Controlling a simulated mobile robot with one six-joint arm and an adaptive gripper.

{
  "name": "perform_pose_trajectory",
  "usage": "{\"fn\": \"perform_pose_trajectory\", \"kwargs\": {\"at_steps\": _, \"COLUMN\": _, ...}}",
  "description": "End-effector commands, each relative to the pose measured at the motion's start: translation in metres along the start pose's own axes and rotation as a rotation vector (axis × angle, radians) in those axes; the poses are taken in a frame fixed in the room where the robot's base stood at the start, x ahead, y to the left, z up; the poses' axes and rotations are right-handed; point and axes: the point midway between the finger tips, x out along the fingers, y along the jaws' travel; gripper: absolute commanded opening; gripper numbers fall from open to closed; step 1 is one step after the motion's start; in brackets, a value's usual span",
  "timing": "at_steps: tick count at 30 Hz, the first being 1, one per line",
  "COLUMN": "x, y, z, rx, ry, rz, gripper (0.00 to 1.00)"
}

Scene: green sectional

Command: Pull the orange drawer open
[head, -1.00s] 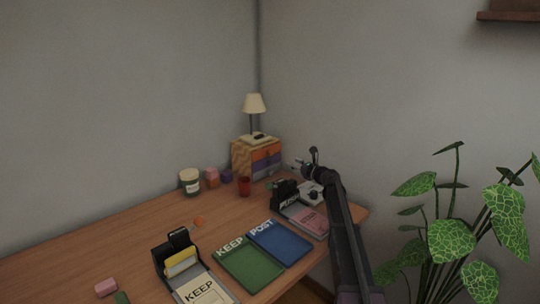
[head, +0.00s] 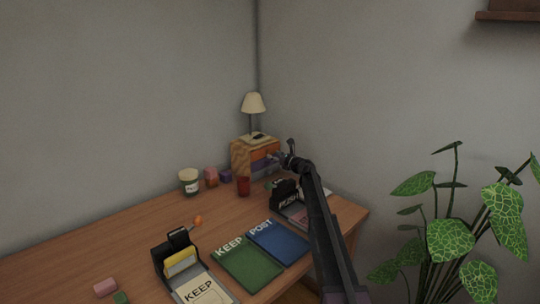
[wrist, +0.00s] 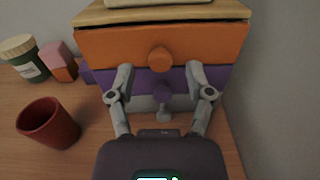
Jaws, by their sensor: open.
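The orange drawer (wrist: 110,47) is the top drawer of a small wooden-topped unit at the back of the desk. It looks shut, with a round orange knob (wrist: 161,59) at its middle. It also shows in the head view (head: 262,153), partly hidden by my arm. My gripper (wrist: 159,69) is open and empty in front of the unit. Its fingertips are to the left and right of the orange knob, slightly lower in the picture. I cannot tell how far they are from the drawer face. My gripper also shows in the head view (head: 276,157).
Below are a purple drawer (wrist: 218,77) and a grey drawer, each with a knob. A red cup (wrist: 48,123), a green jar (wrist: 25,60) and a pink-orange block (wrist: 61,62) stand to the left. A lamp (head: 253,103) rises behind. A black holder (head: 283,194) stands near my arm.

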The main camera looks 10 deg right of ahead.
Motion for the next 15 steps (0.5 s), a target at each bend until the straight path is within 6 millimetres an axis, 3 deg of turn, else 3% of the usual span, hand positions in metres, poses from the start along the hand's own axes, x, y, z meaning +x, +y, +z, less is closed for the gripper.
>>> {"fn": "perform_pose_trajectory", "kwargs": {"at_steps": 6, "x": 0.020, "y": -0.001, "z": 0.000, "rx": 0.000, "ry": 0.000, "rz": 0.000, "gripper": 0.67}}
{"fn": "perform_pose_trajectory", "kwargs": {"at_steps": 15, "x": 0.024, "y": 0.001, "z": 0.000, "rx": 0.000, "ry": 0.000, "rz": 0.000, "gripper": 0.67}}
